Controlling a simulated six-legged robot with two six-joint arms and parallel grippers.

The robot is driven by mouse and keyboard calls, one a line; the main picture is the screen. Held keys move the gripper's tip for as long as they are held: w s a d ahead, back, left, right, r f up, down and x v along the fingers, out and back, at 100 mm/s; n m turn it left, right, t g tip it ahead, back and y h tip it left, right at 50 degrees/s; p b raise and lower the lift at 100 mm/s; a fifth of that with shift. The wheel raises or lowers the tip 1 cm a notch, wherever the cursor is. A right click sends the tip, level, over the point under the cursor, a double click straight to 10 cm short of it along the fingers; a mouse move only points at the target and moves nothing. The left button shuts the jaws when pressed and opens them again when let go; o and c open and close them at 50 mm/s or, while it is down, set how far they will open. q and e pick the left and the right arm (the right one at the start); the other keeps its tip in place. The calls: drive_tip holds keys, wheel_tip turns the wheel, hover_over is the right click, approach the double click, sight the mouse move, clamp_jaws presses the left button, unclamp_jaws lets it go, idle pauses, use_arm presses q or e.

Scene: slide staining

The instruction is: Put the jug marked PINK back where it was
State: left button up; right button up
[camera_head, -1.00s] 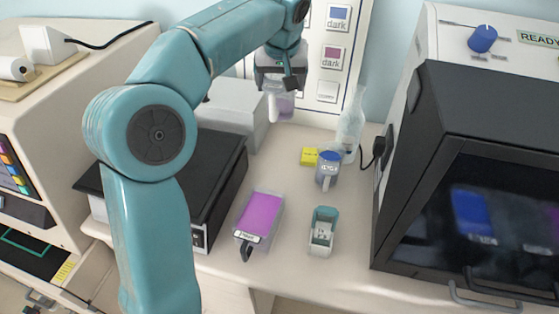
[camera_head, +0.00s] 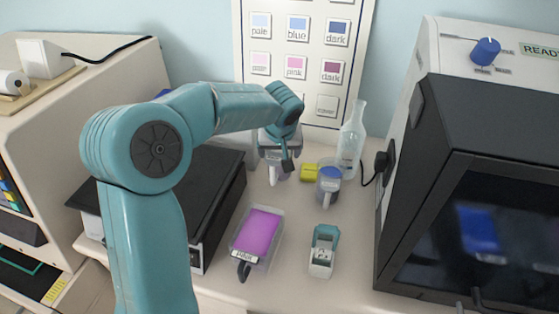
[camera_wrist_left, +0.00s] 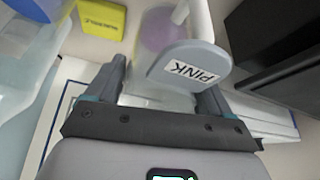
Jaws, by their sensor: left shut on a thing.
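My left gripper (camera_head: 279,158) is shut on the jug marked PINK (camera_head: 284,177), at the back of the bench. In the left wrist view the jug (camera_wrist_left: 188,68) sits between the fingers, its PINK label towards the camera and purple liquid inside. In the head view the gripper hides most of the jug. It is low by the bench top, left of the yellow block (camera_head: 309,173); I cannot tell whether it touches the bench. A similar jug with blue liquid (camera_head: 329,181) stands to the right. My right gripper is not in view.
A clear bottle (camera_head: 350,145) stands at the back right. A tray of pink stain (camera_head: 256,235) and a small slide holder (camera_head: 323,250) are in front. A black-topped box (camera_head: 205,190) is on the left, a dark-fronted cabinet (camera_head: 480,190) on the right. A colour chart (camera_head: 298,60) stands behind.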

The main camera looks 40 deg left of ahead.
sight(279, 160)
use_arm(q)
drive_tip(key=shift+f, duration=1.9)
drive_tip(key=shift+f+b, duration=0.2)
drive_tip(key=shift+b, duration=0.15)
drive_tip(key=o, duration=1.3)
drive_tip(key=shift+r+p, duration=0.4)
drive_tip(key=shift+r, duration=0.05)
drive_tip(key=v, duration=1.1)
drive_tip(key=shift+r+b, duration=0.3)
drive_tip(key=shift+b, duration=0.1)
drive_tip(key=shift+s+d, duration=0.1)
drive_tip(key=shift+s+d+f, duration=0.1)
drive_tip(key=shift+s, duration=0.05)
